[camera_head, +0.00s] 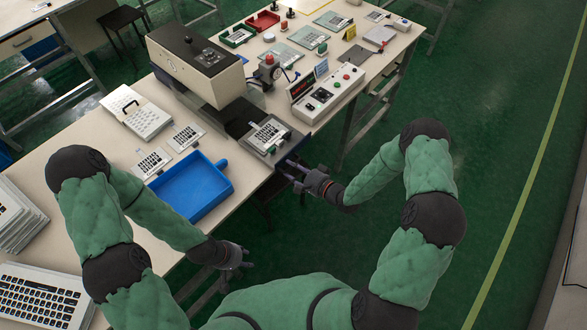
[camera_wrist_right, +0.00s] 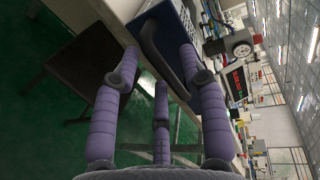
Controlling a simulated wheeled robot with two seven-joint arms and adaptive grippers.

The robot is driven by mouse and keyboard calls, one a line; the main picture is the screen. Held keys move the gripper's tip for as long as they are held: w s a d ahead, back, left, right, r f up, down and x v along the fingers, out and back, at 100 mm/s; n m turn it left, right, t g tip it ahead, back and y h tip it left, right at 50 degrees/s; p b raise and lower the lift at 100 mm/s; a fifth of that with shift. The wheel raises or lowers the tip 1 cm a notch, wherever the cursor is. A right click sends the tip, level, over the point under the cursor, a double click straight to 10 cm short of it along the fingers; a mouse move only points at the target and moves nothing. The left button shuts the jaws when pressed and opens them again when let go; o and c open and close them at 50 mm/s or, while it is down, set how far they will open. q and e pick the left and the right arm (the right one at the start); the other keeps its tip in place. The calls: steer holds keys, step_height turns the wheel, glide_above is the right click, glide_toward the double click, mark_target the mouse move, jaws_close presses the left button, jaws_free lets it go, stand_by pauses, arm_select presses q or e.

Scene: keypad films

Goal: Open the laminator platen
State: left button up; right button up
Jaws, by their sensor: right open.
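My right gripper (camera_head: 287,168) is open just in front of the platen's front end. In the right wrist view its fingers (camera_wrist_right: 160,72) spread around a dark curved handle (camera_wrist_right: 149,45) on a dark blue plate; I cannot tell if they touch it. My left gripper (camera_head: 245,262) hangs in front of the table; its opening is unclear.
A blue tray (camera_head: 190,190) lies left of the platen, with keypad films (camera_head: 152,162) and a white box-like panel (camera_head: 137,112) behind it. A control box (camera_head: 326,92) with buttons stands to the right. Stacked keypads (camera_head: 15,220) lie at far left. The floor in front is clear.

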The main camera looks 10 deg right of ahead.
steer(key=v, duration=1.2)
steer(key=shift+w, duration=0.1)
steer(key=a+f+n+g+h, duration=0.2)
steer(key=a+f+g, duration=0.1)
steer(key=f, duration=0.3)
steer(key=s+a+f+n+g+h+b, duration=0.1)
steer(key=s+a+f+n+g, duration=0.2)
steer(key=s, duration=0.4)
steer(key=s+a+f+n+g+h+b, duration=0.1)
steer(key=s+a+f+n+g+h, duration=0.1)
steer(key=s+g, duration=0.4)
step_height(320, 180, down, 2)
steer(key=s+a+n, duration=0.1)
steer(key=s+a, duration=0.1)
steer(key=shift+s+f, duration=0.25)
steer(key=shift+s, duration=0.05)
